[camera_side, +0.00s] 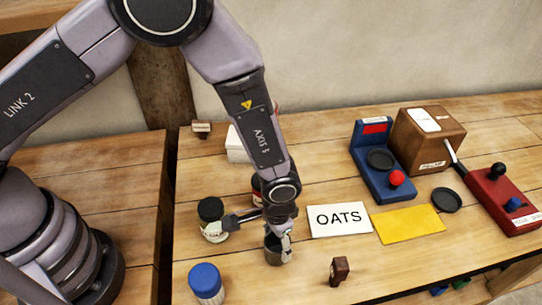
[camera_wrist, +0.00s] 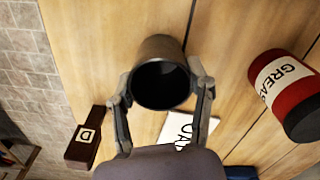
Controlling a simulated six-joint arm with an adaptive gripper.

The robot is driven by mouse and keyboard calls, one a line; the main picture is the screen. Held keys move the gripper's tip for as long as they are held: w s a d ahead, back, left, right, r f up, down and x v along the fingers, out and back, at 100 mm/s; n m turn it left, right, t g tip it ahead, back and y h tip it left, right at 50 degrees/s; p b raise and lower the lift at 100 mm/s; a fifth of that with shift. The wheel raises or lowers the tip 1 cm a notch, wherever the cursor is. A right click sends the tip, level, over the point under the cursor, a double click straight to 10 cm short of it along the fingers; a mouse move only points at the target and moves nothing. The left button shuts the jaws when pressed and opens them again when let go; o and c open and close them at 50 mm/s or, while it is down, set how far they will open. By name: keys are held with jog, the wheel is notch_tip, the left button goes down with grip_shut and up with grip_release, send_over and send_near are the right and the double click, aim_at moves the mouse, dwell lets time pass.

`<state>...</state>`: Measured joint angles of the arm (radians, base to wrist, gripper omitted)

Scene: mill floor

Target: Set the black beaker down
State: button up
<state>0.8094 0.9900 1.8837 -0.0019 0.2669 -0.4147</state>
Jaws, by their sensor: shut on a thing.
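The black beaker (camera_side: 273,254) is between the fingers of my gripper (camera_side: 279,238), at the front middle of the bench. In the side view it looks dark grey, upright and low over the wood; I cannot tell whether its base touches. In the wrist view the beaker (camera_wrist: 159,46) shows its open, dark mouth, and I see nothing inside it. My gripper (camera_wrist: 162,88) is shut on it, one finger on each side near the rim. Its base is hidden in the wrist view.
The white OATS card (camera_side: 340,222) and a yellow card (camera_side: 408,226) lie to the right. A brown stamp (camera_side: 339,270) stands front right, a blue-lidded jar (camera_side: 205,280) front left. A black-lidded jar (camera_side: 211,210) is behind left. A red GREASE can (camera_wrist: 285,88) is nearby.

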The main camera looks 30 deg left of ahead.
jog(key=shift+f, duration=0.15)
jog(key=o, duration=1.2)
